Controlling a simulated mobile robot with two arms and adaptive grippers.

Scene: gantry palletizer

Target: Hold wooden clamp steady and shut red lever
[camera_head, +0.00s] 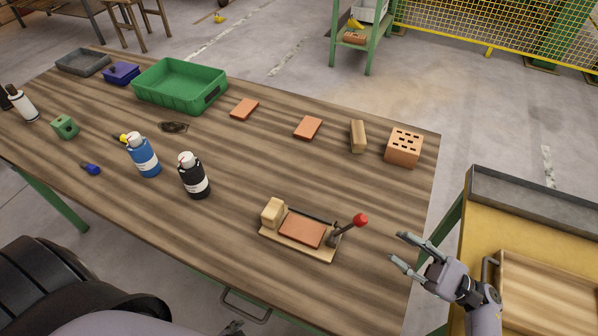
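The wooden clamp (269,233) lies near the front edge of the table. It has a pale wooden base, a wooden block at its left end and a flat reddish tile (301,229) on it. The red lever (360,220) is at its right end, its red knob raised up and to the right on a dark arm. My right gripper (400,249) is to the right of the lever, over the table's right edge, open and empty, apart from the clamp. My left gripper is not clearly seen; a dark arm part of mine fills the lower left.
A blue bottle (144,158) and a black bottle (194,179) stand left of the clamp. A green crate (153,95), two flat tiles (308,128), a wooden block (358,136) and a holed brick (404,149) are farther back. A yellow bench (483,240) stands at the right.

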